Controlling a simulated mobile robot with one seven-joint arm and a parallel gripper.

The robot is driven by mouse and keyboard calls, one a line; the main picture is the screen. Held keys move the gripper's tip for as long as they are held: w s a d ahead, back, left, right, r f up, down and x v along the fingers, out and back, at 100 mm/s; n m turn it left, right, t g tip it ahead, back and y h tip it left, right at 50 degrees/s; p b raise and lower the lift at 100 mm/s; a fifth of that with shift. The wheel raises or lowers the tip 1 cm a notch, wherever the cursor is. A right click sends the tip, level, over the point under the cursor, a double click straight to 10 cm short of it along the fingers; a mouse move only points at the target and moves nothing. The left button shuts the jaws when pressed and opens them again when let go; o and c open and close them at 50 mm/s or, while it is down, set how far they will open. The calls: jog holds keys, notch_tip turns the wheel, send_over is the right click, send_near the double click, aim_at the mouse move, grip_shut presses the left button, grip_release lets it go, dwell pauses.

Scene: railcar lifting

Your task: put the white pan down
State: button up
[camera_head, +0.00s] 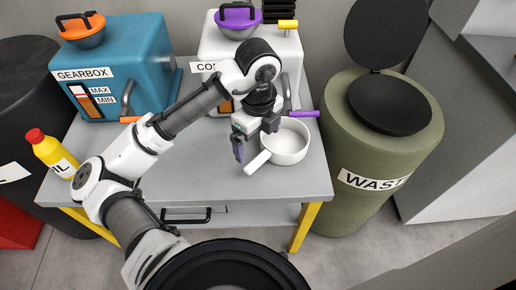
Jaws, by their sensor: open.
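The white pan (289,147) is on the grey table top, near its right side, and looks upright. Its white handle (257,162) points toward the lower left. My gripper (245,156) is just left of the pan, close to the handle. It is open, with a purple-tinted finger to the left of the handle. From this angle I cannot tell whether it touches the pan. My wrist hides part of the pan's far left rim.
A blue gearbox (140,60) and a white box (290,50) stand at the table's back. A yellow bottle (50,150) is at the left edge. A green waste bin (345,205) stands right of the table (200,215). The front middle is clear.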

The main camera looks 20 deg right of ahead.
jog(key=shift+r, duration=1)
